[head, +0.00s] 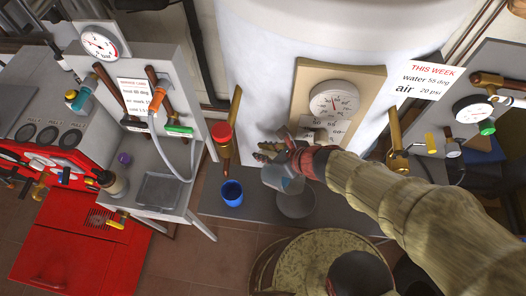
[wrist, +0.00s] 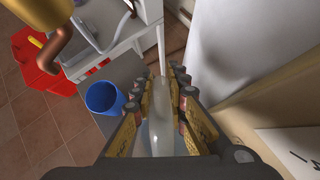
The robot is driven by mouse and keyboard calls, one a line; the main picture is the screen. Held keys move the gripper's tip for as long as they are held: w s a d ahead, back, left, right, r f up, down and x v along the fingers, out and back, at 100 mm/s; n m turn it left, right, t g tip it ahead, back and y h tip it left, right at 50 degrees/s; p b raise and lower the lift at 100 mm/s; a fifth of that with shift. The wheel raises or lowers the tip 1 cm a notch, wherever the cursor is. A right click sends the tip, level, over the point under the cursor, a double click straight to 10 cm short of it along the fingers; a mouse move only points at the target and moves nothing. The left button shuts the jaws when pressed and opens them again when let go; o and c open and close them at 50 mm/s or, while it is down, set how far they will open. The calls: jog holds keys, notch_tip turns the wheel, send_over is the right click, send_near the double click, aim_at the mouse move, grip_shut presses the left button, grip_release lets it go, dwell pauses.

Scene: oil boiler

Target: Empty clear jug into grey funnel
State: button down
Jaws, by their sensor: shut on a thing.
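The clear jug (head: 283,180) hangs from my gripper (head: 292,158) in the head view, in front of the white tank. A bluish tint shows in it; I cannot tell how much liquid it holds. The grey round funnel (head: 297,204) is on the low grey shelf, just below and right of the jug in the picture. In the wrist view my gripper (wrist: 163,95) has its padded fingers on both sides of the pale, see-through jug (wrist: 160,128). The jug's tilt is hard to tell. The funnel cannot be made out in the wrist view.
A blue cup (head: 232,193) stands on the shelf left of the funnel and also shows in the wrist view (wrist: 104,97). A red-handled copper tap (head: 223,140) hangs above it. A gauge board (head: 368,92) is behind my gripper. A brass valve (head: 397,150) stands at right.

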aim_at(271, 157)
jog(key=shift+s+d+r+t+y+b, duration=0.1)
jog(key=shift+s+d+t+y+b, duration=0.3)
jog(key=shift+b, duration=1.8)
jog(key=shift+r+t+y+b, duration=0.3)
jog(key=shift+y+b, duration=0.1)
jog(key=shift+b, duration=0.6)
jog(key=shift+s+d+t+y+b, duration=0.25)
jog(key=shift+d+t+y+b, duration=0.2)
jog(key=shift+b, duration=1.35)
jog(key=shift+s+d, duration=0.1)
jog(key=shift+s+d+r+t+y+b, duration=0.2)
jog(key=shift+t+y+b, duration=0.15)
jog(key=shift+y, duration=0.1)
